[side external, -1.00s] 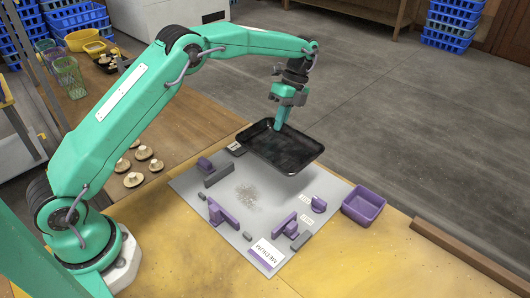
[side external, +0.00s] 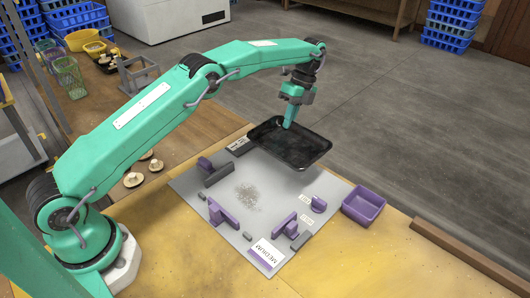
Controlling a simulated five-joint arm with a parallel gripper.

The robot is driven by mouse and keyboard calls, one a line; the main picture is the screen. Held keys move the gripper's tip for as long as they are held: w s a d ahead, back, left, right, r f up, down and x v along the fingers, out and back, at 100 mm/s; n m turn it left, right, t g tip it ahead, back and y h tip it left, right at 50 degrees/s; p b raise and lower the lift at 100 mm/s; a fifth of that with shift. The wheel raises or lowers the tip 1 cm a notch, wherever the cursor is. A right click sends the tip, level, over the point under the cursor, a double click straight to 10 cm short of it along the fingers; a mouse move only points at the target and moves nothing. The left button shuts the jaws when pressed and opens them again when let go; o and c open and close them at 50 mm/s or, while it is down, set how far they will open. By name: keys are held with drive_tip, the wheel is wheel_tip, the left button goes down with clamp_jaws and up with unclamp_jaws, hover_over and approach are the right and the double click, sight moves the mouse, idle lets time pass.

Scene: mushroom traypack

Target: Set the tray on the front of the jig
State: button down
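The black tray (side external: 308,152) hangs above the far edge of the grey jig board, slightly tilted. My gripper (side external: 289,122) is shut on the tray's far left rim. The fingertips themselves are small in this view. The jig (side external: 215,225) lies flat on the yellow table.
A purple bin (side external: 364,205) stands just right of the jig. Mushrooms (side external: 134,179) lie on the wooden table at the left, partly behind my arm. A grey stand (side external: 138,74) and baskets (side external: 82,39) are further back. The middle of the jig holds only a speckled patch (side external: 247,197).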

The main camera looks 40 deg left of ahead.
sight(288, 139)
drive_tip(key=shift+f, duration=3.3)
drive_tip(key=shift+f, duration=0.6)
drive_tip(key=c, duration=1.6)
unclamp_jaws()
drive_tip(key=shift+r, duration=0.15)
